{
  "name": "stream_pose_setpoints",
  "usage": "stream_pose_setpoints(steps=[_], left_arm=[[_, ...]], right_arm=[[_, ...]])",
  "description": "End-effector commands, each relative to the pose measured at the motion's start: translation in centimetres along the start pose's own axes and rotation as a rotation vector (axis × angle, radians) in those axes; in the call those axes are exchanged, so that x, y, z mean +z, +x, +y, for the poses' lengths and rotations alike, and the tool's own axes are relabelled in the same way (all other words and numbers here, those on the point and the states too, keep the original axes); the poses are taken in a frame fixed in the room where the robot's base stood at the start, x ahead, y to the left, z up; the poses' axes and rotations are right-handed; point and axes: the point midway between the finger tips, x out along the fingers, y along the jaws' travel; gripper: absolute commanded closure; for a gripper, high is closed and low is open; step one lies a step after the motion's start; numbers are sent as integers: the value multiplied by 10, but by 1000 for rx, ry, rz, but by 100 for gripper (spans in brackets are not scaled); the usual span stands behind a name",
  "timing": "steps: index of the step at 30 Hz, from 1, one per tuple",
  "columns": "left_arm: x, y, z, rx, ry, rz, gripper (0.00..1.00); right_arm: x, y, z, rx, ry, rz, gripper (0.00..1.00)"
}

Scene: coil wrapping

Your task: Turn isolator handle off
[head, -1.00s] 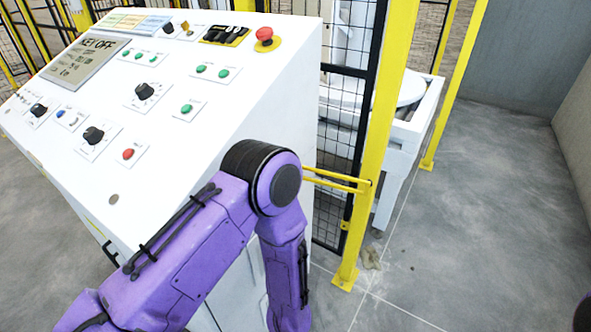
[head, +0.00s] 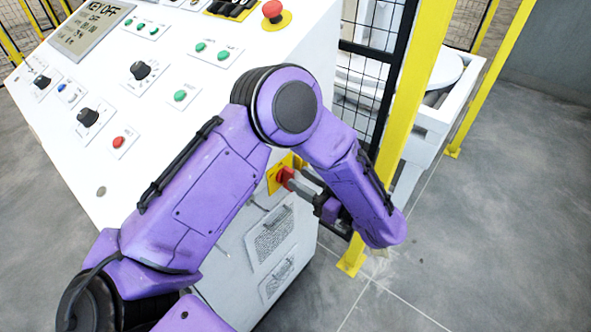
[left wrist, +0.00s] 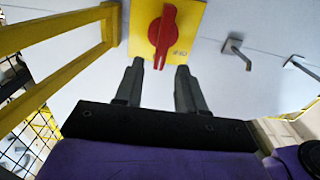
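The isolator handle (head: 285,177) is a red rotary knob on a yellow plate (head: 273,186), on the side of the white control cabinet. In the left wrist view the red handle (left wrist: 162,32) stands roughly upright on its yellow plate (left wrist: 192,22), its narrow end pointing down toward my fingers. My left gripper (left wrist: 159,66) is open, its two fingers apart on either side of the handle's lower tip in the picture. Whether they touch it I cannot tell. In the head view my left gripper (head: 300,184) is close to the handle, partly hidden by my arm. My right gripper is not in view.
The white sloped console (head: 160,100) has several knobs and buttons, and its display reads KEY OFF. A yellow fence post (head: 415,90) with black mesh stands right beside my left forearm. Metal hooks (left wrist: 236,50) stick out near the handle. Grey floor lies open at right.

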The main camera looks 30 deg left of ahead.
Motion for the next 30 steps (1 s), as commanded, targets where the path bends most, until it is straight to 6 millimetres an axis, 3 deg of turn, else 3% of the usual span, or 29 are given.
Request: stream_pose_setpoints(steps=[6,15,18,19,30], left_arm=[[0,29,0,2,1,-1,61],[1,33,1,5,0,1,61],[0,33,1,5,0,1,93],[0,33,1,5,0,1,100],[0,33,0,5,-32,2,100]], right_arm=[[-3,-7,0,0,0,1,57],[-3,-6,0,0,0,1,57],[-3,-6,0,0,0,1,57],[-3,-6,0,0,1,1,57],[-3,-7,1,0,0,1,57]])
